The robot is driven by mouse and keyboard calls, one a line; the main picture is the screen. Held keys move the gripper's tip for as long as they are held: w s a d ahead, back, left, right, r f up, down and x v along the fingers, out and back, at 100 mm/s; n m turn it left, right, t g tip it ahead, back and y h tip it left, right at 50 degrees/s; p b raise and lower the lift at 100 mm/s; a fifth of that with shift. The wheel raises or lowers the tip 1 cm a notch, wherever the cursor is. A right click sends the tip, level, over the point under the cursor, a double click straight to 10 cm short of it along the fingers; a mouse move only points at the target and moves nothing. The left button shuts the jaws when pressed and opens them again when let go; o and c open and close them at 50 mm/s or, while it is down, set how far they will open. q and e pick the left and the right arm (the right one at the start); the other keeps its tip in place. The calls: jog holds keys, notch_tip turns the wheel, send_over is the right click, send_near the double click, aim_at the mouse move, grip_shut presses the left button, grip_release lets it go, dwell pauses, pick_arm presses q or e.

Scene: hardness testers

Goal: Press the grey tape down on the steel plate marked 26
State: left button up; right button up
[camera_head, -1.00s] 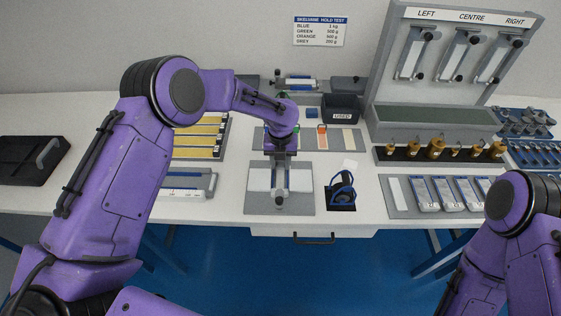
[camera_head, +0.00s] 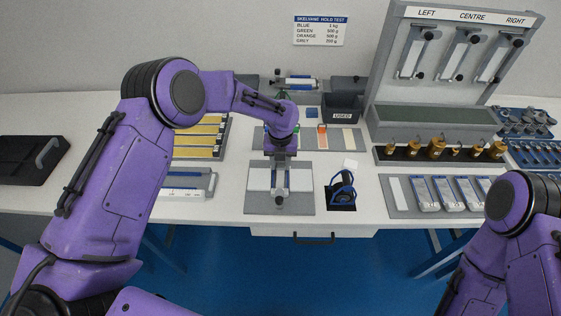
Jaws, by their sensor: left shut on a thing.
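My left gripper (camera_head: 280,170) points down over the middle of a pale steel plate (camera_head: 259,179) on a grey mat (camera_head: 252,207). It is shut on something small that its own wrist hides. A narrow grey piece (camera_head: 280,187) runs toward me from under the gripper along the middle of the plate, with a dark knob near its front end. I cannot tell whether this is the grey tape or part of a fixture. No number 26 can be read. My right arm shows at the lower right, but its gripper is out of view.
A blue-handled tool (camera_head: 342,186) stands on a black base just right of the mat. Behind are a strip tray (camera_head: 345,139) and a USED bin (camera_head: 342,107). Brass weights (camera_head: 436,149) and the hanging rack (camera_head: 383,112) stand to the right. Yellow strips (camera_head: 197,140) lie left.

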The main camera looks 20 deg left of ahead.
pick_arm(q)
jog(key=o, duration=1.1)
